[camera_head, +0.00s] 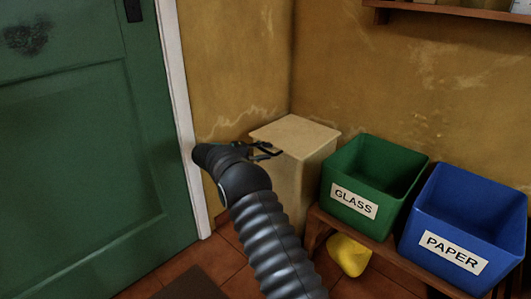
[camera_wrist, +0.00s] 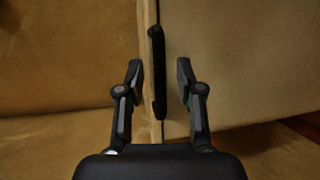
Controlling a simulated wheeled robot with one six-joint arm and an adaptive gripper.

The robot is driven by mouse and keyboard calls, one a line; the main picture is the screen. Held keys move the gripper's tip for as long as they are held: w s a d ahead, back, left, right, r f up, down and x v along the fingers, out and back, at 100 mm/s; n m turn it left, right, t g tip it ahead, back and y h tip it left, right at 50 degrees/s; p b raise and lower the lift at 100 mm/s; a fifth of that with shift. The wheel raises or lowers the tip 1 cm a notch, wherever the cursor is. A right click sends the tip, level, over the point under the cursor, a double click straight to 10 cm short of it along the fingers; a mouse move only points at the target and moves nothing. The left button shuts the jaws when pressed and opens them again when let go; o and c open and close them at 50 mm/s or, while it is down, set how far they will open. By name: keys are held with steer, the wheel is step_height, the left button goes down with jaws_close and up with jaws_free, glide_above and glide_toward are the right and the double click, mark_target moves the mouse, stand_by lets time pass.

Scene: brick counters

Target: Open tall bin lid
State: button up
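The tall bin is a beige box with a flat lid (camera_head: 295,133), standing in the corner between the green door and the green crate. The lid looks closed. My gripper (camera_head: 266,150) is at the bin's left side, near the lid's edge. In the wrist view, a dark bar-like handle (camera_wrist: 157,75) runs along the pale lid edge. My gripper's two fingers (camera_wrist: 159,76) are open, one on each side of the handle, with gaps between. I cannot tell how far the fingertips are from the handle in depth. My arm hides part of the bin's front.
A green GLASS crate (camera_head: 345,192) and a blue PAPER crate (camera_head: 440,235) stand on a low wooden bench (camera_head: 365,240) to the right. A yellow object (camera_head: 348,256) lies below it. A green door (camera_head: 75,150) is at left. A wooden shelf (camera_head: 450,10) hangs above.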

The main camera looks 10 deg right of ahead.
steer(key=shift+d, duration=0.3)
jaws_close()
